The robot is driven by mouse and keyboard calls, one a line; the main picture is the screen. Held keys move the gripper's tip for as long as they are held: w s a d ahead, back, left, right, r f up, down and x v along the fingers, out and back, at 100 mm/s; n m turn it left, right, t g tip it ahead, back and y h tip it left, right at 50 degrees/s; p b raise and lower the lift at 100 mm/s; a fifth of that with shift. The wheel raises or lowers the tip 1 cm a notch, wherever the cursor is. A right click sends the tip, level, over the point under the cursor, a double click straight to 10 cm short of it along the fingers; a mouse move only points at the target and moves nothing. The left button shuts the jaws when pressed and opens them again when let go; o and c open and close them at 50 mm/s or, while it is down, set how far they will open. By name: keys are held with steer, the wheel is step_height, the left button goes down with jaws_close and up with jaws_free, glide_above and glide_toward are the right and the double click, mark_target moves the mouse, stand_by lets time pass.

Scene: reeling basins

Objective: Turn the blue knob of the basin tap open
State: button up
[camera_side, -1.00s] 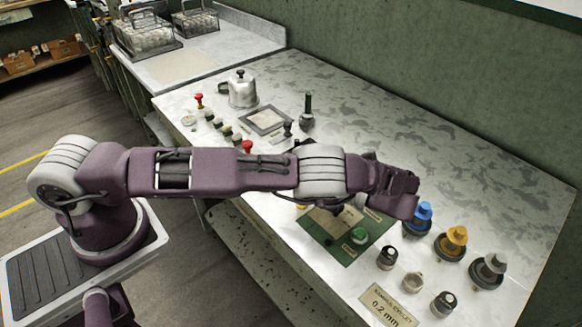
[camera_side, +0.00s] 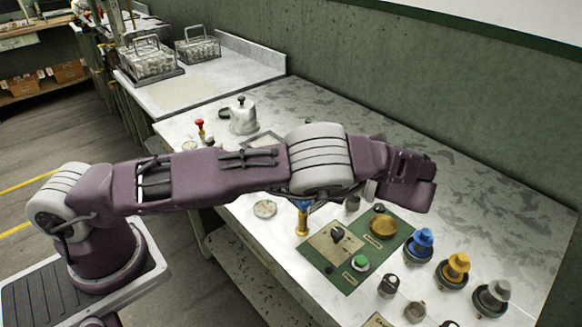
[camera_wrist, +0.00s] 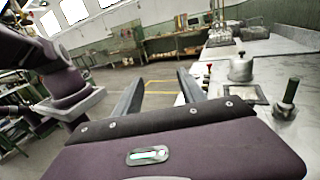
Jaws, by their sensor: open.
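In the side view a brass tap (camera_side: 302,223) with a blue knob (camera_side: 304,204) stands upright near the bench's front edge. My forearm hides the top of the knob. My gripper's hand is above the bench, right of the tap, and its fingers are mostly hidden there. In the wrist view my gripper (camera_wrist: 159,77) has its two dark fingers wide apart, with only floor showing between them. The gripper is apart from the tap as far as I can see. I cannot make out the tap in the wrist view.
A green panel (camera_side: 345,275) with a brass dome (camera_side: 383,225) and a green button (camera_side: 361,263) lies right of the tap. Blue (camera_side: 420,243), yellow (camera_side: 456,267) and grey (camera_side: 494,297) capped pieces stand farther right. A metal kettle (camera_side: 243,117) stands at the back left.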

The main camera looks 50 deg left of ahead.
step_height(320, 180, up, 5)
steer(key=s+a+f+n+g+h, duration=0.2)
steer(key=s+f+n+g+h, duration=0.65)
steer(key=h, duration=0.85)
steer(key=w+r+n+t+h, duration=0.45)
steer(key=n+t+h, duration=0.25)
steer(key=n+h, duration=0.3)
steer(key=w+r+n+t+h, duration=0.45)
steer(key=n+t+h, duration=0.3)
steer(key=n, duration=0.45)
steer(key=n+t, duration=0.1)
glide_toward(308, 204)
steer(key=d, duration=1.1)
steer(key=shift+d, duration=0.25)
